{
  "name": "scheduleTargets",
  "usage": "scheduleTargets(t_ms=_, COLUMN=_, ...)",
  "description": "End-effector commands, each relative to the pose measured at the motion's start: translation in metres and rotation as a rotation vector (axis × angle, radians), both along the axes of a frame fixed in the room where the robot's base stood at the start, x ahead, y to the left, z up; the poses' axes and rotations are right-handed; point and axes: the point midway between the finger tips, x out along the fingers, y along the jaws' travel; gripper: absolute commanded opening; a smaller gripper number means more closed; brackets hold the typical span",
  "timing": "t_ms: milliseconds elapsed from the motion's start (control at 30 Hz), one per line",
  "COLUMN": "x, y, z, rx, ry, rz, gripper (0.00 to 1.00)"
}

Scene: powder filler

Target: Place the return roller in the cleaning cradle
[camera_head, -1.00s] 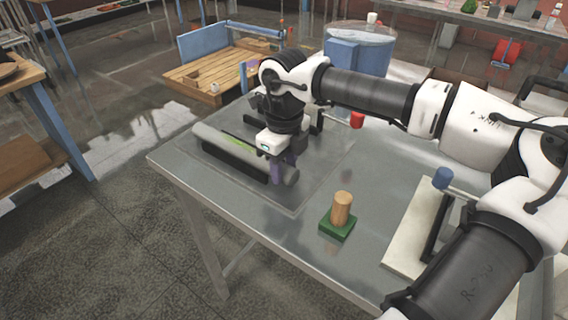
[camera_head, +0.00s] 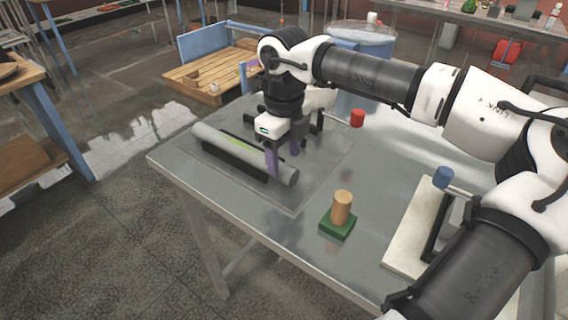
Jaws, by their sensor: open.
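A long grey roller (camera_head: 215,143) with a yellow-green strip lies at the left of the metal table, along a low dark support (camera_head: 232,163). From this view I cannot tell how fully it is seated or whether this support is the cleaning cradle. My gripper (camera_head: 278,160), with purple fingers, is open over the roller's right end. One finger hides part of that end. I cannot tell whether the fingers touch it.
A wooden peg (camera_head: 342,206) stands on a green block (camera_head: 337,226) to the right. A red knob (camera_head: 357,118) is behind it. A pale board (camera_head: 408,243) with a dark frame and blue knob (camera_head: 443,177) lies at right. Table between is mostly clear.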

Motion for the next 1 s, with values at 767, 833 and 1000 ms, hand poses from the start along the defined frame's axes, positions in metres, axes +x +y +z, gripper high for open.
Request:
scheduleTargets(t_ms=767, x=0.000, y=0.000, z=0.089, rx=0.001, ry=0.002, rz=0.001, gripper=0.57)
scheduleTargets(t_ms=833, x=0.000, y=0.000, z=0.089, rx=0.001, ry=0.001, rz=0.001, gripper=0.57)
scheduleTargets(t_ms=1000, x=0.000, y=0.000, z=0.089, rx=0.001, ry=0.001, rz=0.000, gripper=0.57)
